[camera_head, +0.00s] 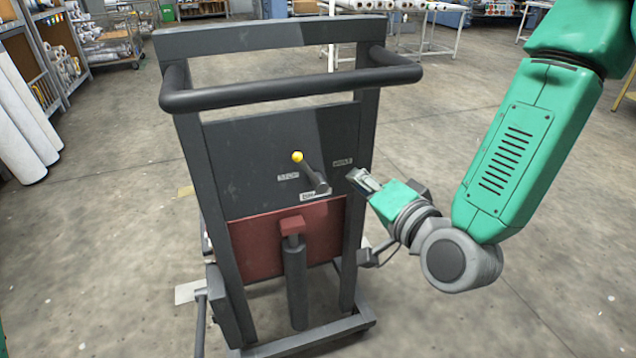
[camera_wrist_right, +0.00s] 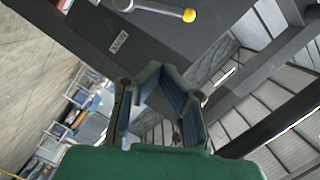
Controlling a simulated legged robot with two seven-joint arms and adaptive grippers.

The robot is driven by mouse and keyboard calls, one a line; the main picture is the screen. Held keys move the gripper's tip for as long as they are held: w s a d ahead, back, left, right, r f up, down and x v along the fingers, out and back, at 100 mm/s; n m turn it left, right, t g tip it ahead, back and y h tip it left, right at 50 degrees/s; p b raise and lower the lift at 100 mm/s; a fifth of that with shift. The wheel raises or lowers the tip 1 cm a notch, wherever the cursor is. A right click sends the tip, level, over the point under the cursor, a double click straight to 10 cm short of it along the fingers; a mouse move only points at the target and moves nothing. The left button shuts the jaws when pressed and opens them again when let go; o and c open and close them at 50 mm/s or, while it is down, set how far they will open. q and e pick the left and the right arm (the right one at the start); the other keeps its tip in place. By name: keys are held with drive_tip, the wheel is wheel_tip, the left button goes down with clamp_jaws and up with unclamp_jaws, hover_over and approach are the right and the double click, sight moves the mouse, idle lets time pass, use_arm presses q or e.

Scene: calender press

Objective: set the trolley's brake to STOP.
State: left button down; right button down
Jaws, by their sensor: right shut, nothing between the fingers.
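The trolley (camera_head: 275,38) stands upright in front of me, with a dark panel between two posts. Its brake lever (camera_head: 310,173) is a short grey arm with a yellow knob (camera_head: 297,157), tilted up and left from its pivot. A STOP label (camera_head: 288,176) is to the left of the lever, another label (camera_head: 342,161) to its right and a third below the pivot. My right gripper (camera_head: 360,180) is shut and empty, right of the lever and apart from it. In the right wrist view the lever (camera_wrist_right: 160,8) shows at the top, beyond the gripper (camera_wrist_right: 160,80). My left gripper is out of view.
The trolley's thick handlebar (camera_head: 290,90) juts toward me above the panel. A red plate (camera_head: 280,243) and a grey cylinder (camera_head: 295,285) are below the lever. Shelves (camera_head: 55,55) with rolls stand at left. The floor at right is clear.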

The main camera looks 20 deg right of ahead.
sight(309, 171)
drive_tip(key=w+a+b, duration=0.1)
drive_tip(key=w+b, duration=0.1)
drive_tip(key=w+a+f+b, duration=0.1)
drive_tip(key=w+a+b, duration=0.1)
drive_tip(key=w, duration=0.1)
drive_tip(key=w+a+f+b, duration=0.1)
drive_tip(key=w+b, duration=0.1)
drive_tip(key=w, duration=0.1)
drive_tip(key=shift+w+a+f, duration=0.1)
drive_tip(key=shift+w+a, duration=0.1)
drive_tip(key=shift+a, duration=0.15)
